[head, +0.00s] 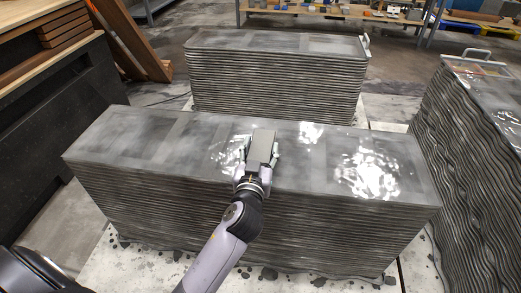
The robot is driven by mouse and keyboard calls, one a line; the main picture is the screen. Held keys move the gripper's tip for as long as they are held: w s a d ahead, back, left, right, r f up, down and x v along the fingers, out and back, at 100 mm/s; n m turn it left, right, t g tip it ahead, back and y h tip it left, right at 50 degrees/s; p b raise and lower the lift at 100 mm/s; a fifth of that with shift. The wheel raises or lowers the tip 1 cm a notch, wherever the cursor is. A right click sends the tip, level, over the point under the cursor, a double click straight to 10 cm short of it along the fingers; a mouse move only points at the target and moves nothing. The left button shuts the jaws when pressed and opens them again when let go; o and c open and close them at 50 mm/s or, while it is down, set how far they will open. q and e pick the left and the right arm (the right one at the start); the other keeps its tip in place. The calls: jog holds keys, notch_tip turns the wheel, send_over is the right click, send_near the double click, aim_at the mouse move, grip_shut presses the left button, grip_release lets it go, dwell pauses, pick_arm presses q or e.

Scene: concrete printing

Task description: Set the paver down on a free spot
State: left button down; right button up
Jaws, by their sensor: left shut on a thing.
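The paver (262,146) is a small grey block. My left gripper (261,156) is shut on it, with a finger on each side. It is over the top of the near layered concrete block (150,140), around the middle of its length. I cannot tell whether the paver touches the surface or is held just above it. The top around it is bare, with wet, shiny patches to the left and right. My right gripper is not in view.
A second layered block (278,85) stands behind, with a handled tool (365,42) at its right end. A third block (475,125) stands at the right, with another handle (478,54) on top. A dark bench (50,120) is at the left. Shelving (330,12) stands at the back.

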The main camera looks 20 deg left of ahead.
pick_arm(q)
jog(key=shift+r, duration=0.1)
jog(key=c, duration=0.7)
grip_release()
